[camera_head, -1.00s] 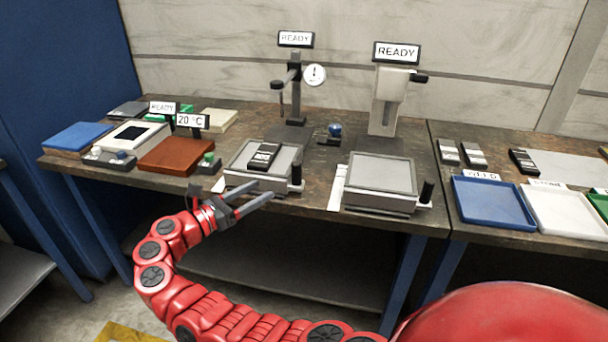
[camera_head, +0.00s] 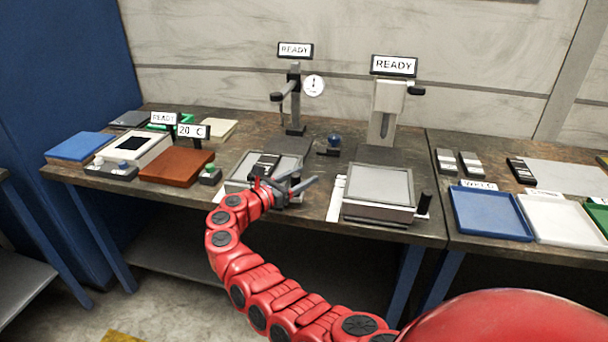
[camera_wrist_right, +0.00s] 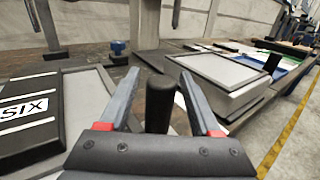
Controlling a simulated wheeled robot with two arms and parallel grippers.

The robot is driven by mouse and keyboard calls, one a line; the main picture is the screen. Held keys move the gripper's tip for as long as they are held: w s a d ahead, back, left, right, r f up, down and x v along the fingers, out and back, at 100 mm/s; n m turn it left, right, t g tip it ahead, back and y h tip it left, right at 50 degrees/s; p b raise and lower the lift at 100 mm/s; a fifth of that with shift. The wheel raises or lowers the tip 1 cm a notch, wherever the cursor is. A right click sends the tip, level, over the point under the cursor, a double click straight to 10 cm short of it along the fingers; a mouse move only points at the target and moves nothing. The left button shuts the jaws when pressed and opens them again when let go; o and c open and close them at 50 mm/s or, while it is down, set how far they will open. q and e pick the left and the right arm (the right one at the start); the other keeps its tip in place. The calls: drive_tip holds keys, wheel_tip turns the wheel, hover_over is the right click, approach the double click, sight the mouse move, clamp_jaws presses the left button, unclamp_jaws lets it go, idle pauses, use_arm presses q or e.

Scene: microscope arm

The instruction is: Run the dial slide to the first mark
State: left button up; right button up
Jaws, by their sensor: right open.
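The dial stand (camera_head: 294,100) carries a round dial (camera_head: 314,86) under a READY sign. In front of it is a low grey slide stage (camera_head: 236,172) with a dark block (camera_head: 264,165) on top, marked SIX (camera_wrist_right: 27,108) in the wrist view. My right gripper (camera_head: 307,176) is open at the stage's right front corner. In the right wrist view, a black upright handle (camera_wrist_right: 160,105) stands between its open fingers, with a gap on each side. In the head view the gripper mostly hides this handle. I cannot make out any marks. My left gripper is not in view.
A second stage (camera_head: 378,184) with its own black handle (camera_head: 424,204) stands to the right, below a second READY stand (camera_head: 386,115). A small blue knob (camera_head: 334,139) sits behind. Blue (camera_head: 490,214) and white (camera_head: 562,216) trays lie farther right.

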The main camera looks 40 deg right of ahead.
drive_tip(key=shift+d, duration=0.4)
clamp_jaws()
idle(1.2)
